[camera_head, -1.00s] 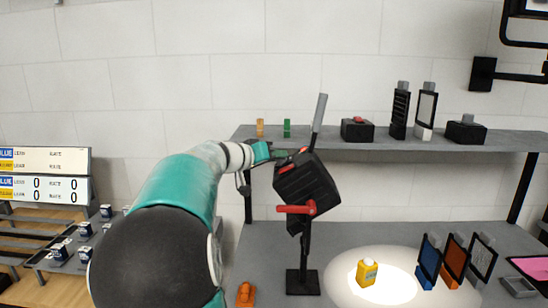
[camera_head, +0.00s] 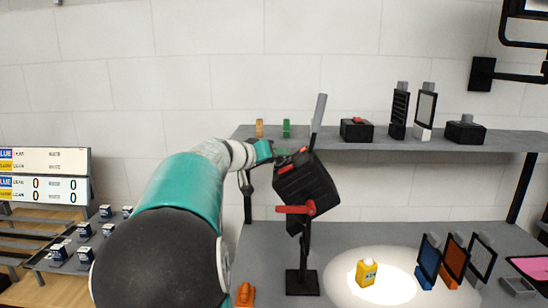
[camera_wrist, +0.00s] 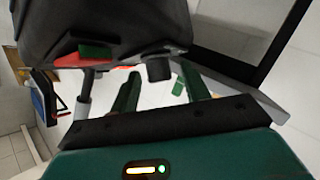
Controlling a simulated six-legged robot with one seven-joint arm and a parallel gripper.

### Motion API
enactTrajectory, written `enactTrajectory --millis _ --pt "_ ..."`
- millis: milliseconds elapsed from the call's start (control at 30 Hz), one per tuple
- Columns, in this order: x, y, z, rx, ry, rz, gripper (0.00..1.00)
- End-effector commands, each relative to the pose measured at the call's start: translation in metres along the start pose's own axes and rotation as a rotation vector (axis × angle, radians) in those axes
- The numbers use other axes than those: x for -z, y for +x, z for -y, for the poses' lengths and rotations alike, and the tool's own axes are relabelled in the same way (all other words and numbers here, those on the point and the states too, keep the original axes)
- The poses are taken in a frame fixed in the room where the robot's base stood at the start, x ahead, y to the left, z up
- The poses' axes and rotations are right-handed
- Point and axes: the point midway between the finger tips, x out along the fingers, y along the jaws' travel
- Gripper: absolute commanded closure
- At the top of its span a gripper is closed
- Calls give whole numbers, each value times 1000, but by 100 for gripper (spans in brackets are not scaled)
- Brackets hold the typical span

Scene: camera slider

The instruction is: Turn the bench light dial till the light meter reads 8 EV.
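The bench light (camera_head: 305,185) is a black boxy lamp tilted on a black stand, with a red handle. It casts a bright pool onto the bench. A small dark knob, which looks like its dial (camera_wrist: 158,69), sticks out from the housing in the wrist view. My gripper (camera_head: 275,153) is at the upper left of the lamp. In the wrist view its two green fingers (camera_wrist: 160,88) are apart, on either side of the knob; I cannot tell whether they touch it. A yellow device with a pale top, apparently the light meter (camera_head: 367,273), stands in the lit pool. Its reading is too small to read.
A grey shelf (camera_head: 400,144) above the bench holds small black devices and panels. Blue, orange and grey framed panels (camera_head: 455,258) stand right of the lit pool. An orange object (camera_head: 245,294) lies left of the lamp's stand (camera_head: 302,280).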

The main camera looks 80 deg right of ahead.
Motion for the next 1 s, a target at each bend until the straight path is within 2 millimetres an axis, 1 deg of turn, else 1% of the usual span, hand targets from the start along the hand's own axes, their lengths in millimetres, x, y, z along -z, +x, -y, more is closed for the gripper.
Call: enactTrajectory --millis 167,267,367,700,833,900,1000 --pt "0 -4 0 1 1 -1 54" --pt "1 -14 1 3 1 -1 54" --pt "1 -32 1 6 2 -2 54" --pt "0 -106 0 4 2 -2 54" --pt "0 -126 0 3 1 -1 54" --pt "0 -133 0 2 0 0 54" --pt "0 -138 0 0 1 0 54"
